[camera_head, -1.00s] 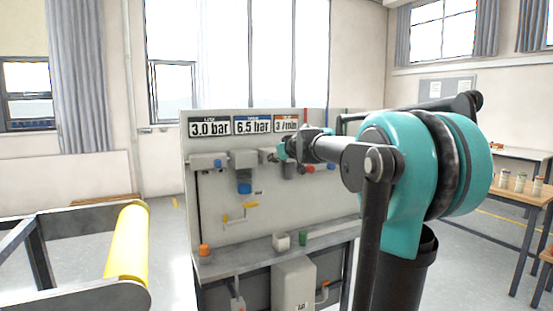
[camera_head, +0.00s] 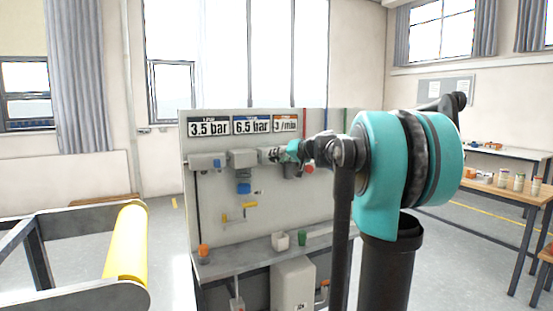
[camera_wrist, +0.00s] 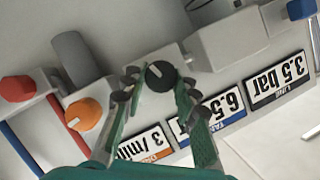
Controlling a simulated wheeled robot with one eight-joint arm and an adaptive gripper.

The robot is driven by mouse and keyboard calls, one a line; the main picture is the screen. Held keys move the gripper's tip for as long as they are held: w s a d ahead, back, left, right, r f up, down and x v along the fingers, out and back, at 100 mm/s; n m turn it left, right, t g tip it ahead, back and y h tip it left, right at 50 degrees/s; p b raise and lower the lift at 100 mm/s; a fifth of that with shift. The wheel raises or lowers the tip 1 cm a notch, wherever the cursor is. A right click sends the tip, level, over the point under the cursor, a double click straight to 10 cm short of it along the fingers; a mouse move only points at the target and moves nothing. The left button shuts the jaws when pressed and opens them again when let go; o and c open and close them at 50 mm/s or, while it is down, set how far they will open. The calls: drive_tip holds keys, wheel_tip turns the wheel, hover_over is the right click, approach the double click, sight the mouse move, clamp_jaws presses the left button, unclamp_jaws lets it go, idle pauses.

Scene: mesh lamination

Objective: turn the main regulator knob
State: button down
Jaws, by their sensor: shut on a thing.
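A black round knob (camera_wrist: 160,76) with a pale pointer mark sits on a grey housing in the wrist view. My gripper (camera_wrist: 155,88) has its fingers on either side of this knob and is shut on it. In the head view my gripper (camera_head: 282,153) is at the upper right part of the grey panel (camera_head: 215,220), just below the displays, and hides the knob. The left display (camera_head: 208,126) reads 3.5 bar, the middle display (camera_head: 252,125) 6.5 bar, and the right display (camera_head: 286,123) 3 /min.
An orange knob (camera_wrist: 87,115) and a red knob (camera_wrist: 17,89) sit close beside my fingers. A yellow roller (camera_head: 127,240) is at left, a wooden table (camera_head: 505,190) at right.

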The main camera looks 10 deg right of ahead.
drive_tip(key=shift+d+m+y, duration=0.1)
drive_tip(key=shift+m+y, duration=0.6)
drive_tip(key=shift+m, duration=0.2)
drive_tip(key=shift+f, duration=0.1)
drive_tip(key=c, duration=1.2)
unclamp_jaws()
drive_tip(key=shift+o, duration=0.2)
drive_tip(key=v, duration=1.2)
